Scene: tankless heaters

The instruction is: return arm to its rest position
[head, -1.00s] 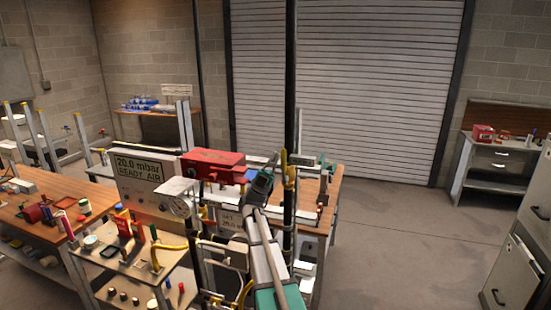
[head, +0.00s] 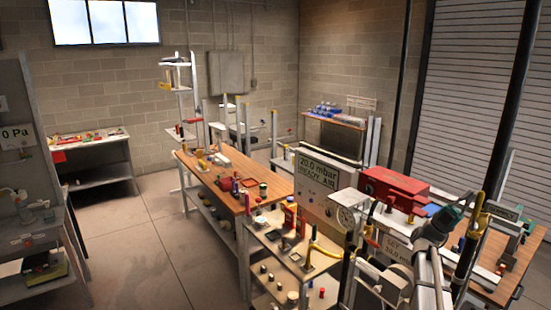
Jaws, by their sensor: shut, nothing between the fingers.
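My arm rises from the bottom edge at the lower right of the head view. Its pale link leads up to a dark wrist, and my gripper (head: 447,219) is at its far end, small and partly hidden by the wrist. It is shut with nothing seen in it. It shows in front of the bench with the red box (head: 394,187); whether it touches anything there cannot be told.
A panel reading 20.0 mbar (head: 317,181) and a gauge (head: 346,218) stand left of my arm. A dark post (head: 507,110) rises at its right. A cart (head: 290,250) with fittings and a long wooden workbench (head: 205,165) stand further left. The floor (head: 150,245) at left is clear.

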